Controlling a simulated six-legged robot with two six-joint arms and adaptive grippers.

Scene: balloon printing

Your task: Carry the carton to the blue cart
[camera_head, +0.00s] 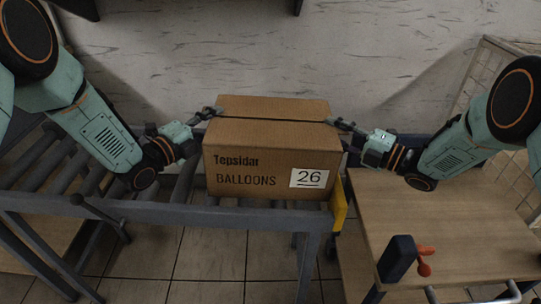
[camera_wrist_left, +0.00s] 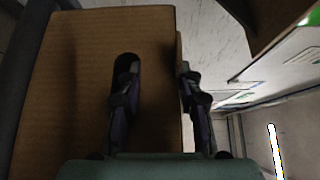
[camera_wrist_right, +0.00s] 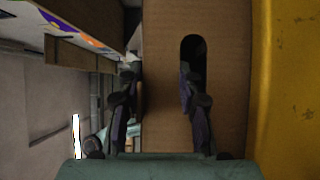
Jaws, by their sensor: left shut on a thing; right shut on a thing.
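The carton (camera_head: 245,160) is a brown cardboard box marked "Tepsidar BALLOONS 26". It sits upright at the right end of the roller conveyor in the head view. My left gripper (camera_head: 207,115) is shut on its left side; in the left wrist view one finger goes into the hand hole of the carton (camera_wrist_left: 80,90) and the other lies outside the edge. My right gripper (camera_head: 343,125) is shut on its right side; in the right wrist view one finger is in the hand hole of the carton (camera_wrist_right: 165,75). I cannot make out a blue cart for certain.
The roller conveyor (camera_head: 150,207) has a dark metal frame. A yellow part (camera_head: 338,205) is at its right end. A wooden-topped table or cart (camera_head: 450,220) stands at the right, bearing a dark block with a red handle (camera_head: 398,258). A mesh frame (camera_head: 490,62) stands behind it.

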